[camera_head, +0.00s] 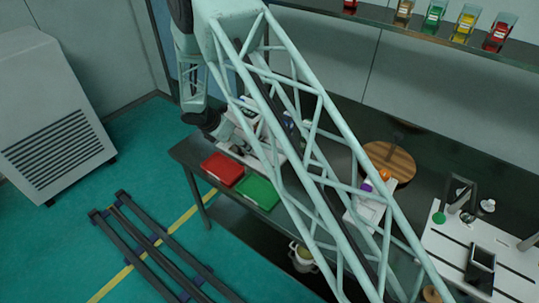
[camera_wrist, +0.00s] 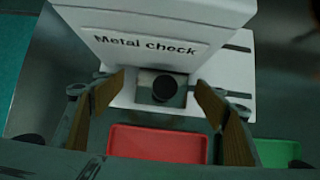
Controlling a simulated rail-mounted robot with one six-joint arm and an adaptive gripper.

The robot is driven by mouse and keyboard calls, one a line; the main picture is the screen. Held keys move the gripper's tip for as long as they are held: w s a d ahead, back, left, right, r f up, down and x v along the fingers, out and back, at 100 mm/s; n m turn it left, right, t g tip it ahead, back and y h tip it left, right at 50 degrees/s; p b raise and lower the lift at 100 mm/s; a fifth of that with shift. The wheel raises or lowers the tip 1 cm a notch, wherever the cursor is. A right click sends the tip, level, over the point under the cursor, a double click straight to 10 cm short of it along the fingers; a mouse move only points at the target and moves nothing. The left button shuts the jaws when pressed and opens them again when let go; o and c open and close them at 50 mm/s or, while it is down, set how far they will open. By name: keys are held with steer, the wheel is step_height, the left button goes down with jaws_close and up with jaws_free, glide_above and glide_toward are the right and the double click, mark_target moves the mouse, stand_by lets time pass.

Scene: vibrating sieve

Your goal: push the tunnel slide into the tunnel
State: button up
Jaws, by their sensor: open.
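The white machine lettered "Metal check" (camera_wrist: 150,45) fills the upper middle of the wrist view. Below its lettering is a small grey block with a dark round face (camera_wrist: 163,90), which seems to be the tunnel slide at the tunnel's mouth. I cannot tell how far in it sits. My gripper (camera_wrist: 160,84) is open, one finger on each side of the block, with gaps and no visible contact. In the head view the machine (camera_head: 243,128) stands at the table's left end, partly hidden by my arm. My gripper's dark end (camera_head: 210,123) is left of it.
A red tray (camera_head: 222,168) and a green tray (camera_head: 257,192) lie at the table's front edge; they also show low in the wrist view. A round wooden board (camera_head: 389,162) and a white station (camera_head: 500,255) are farther right.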

steer(key=shift+r, duration=0.1)
steer(key=p+v, duration=0.3)
steer(key=v, duration=0.5)
steer(key=shift+s+r+p, duration=0.25)
steer(key=shift+r+p, duration=0.05)
steer(key=shift+r, duration=0.05)
stand_by(0.7)
steer(key=shift+a, duration=0.1)
stand_by(0.4)
